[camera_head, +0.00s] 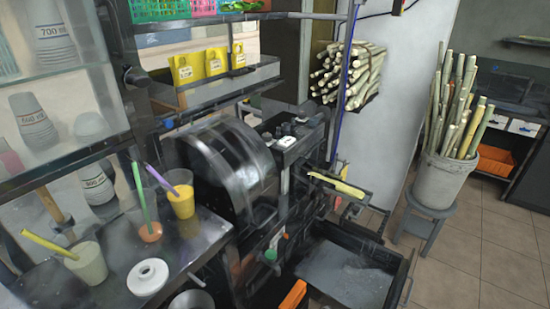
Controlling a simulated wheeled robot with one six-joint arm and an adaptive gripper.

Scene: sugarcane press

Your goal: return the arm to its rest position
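My arm and my gripper do not show in the body camera's view. The sugarcane press (228,165), with a large dark metal drum, stands in the middle. A piece of peeled yellow cane (338,184) lies on the narrow feed tray at its right side. A black open bin (345,275) stands low in front of the press on the right.
Cups with straws, one holding yellow juice (182,203), and a white lid (148,277) stand on the metal counter (205,240) at left. A cane bundle (345,75) sits on a rack. A grey bucket of canes (443,180) stands right. Tiled floor shows between.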

